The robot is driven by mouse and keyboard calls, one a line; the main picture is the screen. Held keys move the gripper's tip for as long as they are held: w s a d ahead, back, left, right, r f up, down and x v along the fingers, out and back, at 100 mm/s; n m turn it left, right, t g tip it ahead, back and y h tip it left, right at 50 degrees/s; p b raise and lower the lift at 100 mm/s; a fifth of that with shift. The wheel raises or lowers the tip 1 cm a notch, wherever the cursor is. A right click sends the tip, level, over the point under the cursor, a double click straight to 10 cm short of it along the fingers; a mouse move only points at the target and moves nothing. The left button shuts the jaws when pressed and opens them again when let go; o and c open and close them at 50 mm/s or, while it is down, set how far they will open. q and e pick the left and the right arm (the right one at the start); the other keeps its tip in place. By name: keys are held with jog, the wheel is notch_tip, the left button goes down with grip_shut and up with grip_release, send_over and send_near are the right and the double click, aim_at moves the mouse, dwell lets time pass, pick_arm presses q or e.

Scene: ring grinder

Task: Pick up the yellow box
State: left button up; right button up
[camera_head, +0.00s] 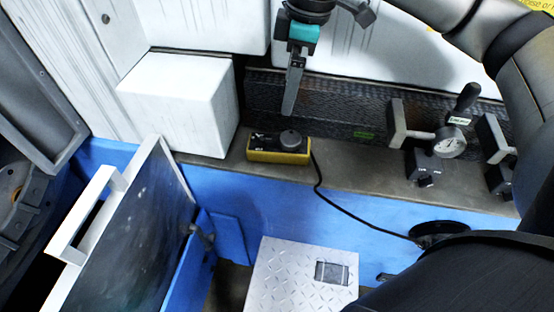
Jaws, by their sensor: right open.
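The yellow box (265,156) is a small low case with a black top and a round dark knob. It sits on the grey ledge in the middle of the camera_head view, with a black cable running from its right side. My right gripper (290,107) hangs down from the top of the view, fingers pointing down, with a teal band above them. Its fingertips appear just above the box in the picture, apart from it. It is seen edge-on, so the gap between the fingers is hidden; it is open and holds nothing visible. My left gripper is not in view.
A white block (180,95) stands left of the box. A dial gauge (449,142) with a black lever and metal brackets stands to the right on the ledge (345,170). Below are a blue front panel (270,205), an open door with a white handle (85,225), and a metal tread plate (285,275).

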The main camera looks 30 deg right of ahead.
aim_at(280, 136)
jog(key=f+b, duration=0.1)
jog(key=f, duration=0.3)
jog(key=a+f+b, duration=0.1)
jog(key=f, duration=0.2)
jog(key=w+f+b, duration=0.1)
jog(key=f, duration=0.3)
jog(key=shift+a+f+b, duration=0.15)
jog(key=shift+f+b, duration=0.15)
jog(key=shift+b, duration=0.05)
jog(key=f+b, duration=0.2)
jog(key=f, duration=0.3)
jog(key=shift+w, duration=0.2)
jog(key=shift+a+f, duration=0.1)
jog(key=shift+f, duration=0.05)
jog(key=shift+c, duration=0.2)
jog(key=c, duration=1.2)
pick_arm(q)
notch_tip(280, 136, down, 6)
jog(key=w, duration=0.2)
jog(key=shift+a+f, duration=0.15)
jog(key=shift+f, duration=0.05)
pick_arm(e)
grip_shut()
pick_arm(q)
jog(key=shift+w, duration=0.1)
